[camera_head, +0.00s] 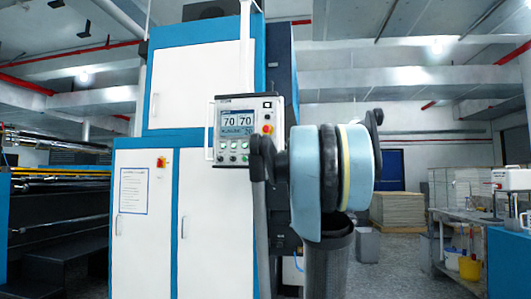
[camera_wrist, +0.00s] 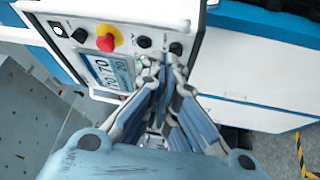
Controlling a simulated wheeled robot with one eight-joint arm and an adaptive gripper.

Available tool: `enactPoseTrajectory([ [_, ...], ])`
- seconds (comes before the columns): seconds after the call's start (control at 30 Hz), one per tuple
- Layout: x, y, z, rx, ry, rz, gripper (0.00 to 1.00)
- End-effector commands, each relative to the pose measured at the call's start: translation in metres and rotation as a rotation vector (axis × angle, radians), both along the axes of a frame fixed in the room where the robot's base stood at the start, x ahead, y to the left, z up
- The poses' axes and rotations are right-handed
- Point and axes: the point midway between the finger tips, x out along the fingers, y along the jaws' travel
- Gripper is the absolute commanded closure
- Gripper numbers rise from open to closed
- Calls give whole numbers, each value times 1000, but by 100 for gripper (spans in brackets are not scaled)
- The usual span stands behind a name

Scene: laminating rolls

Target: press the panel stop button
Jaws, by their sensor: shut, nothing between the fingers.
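The control panel (camera_head: 229,103) on the tall cabinet has a lit screen (camera_head: 236,124) showing 70 and 70, with small buttons below it. A red mushroom button with a yellow collar (camera_head: 267,129) sits at the panel's right edge; it also shows in the wrist view (camera_wrist: 106,42). No stop label is readable. In the wrist view my gripper (camera_wrist: 165,66) is shut and empty. Its tips lie over the panel's small buttons, below and right of the red button in the picture; contact cannot be told. In the head view, my gripper cannot be made out clearly.
My arm crosses in front of the panel's right side. In the wrist view, dark knobs (camera_wrist: 144,42) flank the red button.

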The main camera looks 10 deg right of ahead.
Motion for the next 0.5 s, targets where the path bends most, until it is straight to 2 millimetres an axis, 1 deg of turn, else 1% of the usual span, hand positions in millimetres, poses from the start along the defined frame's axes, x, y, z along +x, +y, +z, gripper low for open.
enactPoseTrajectory([
  [0.03,6,6,10,-51,-10,46,100],
  [0.1,10,16,18,-117,-19,111,100],
  [0.2,12,26,24,-181,-24,181,100],
  [0.33,13,32,27,-224,-26,228,100],
  [0.5,13,34,27,-232,-27,237,100],
])
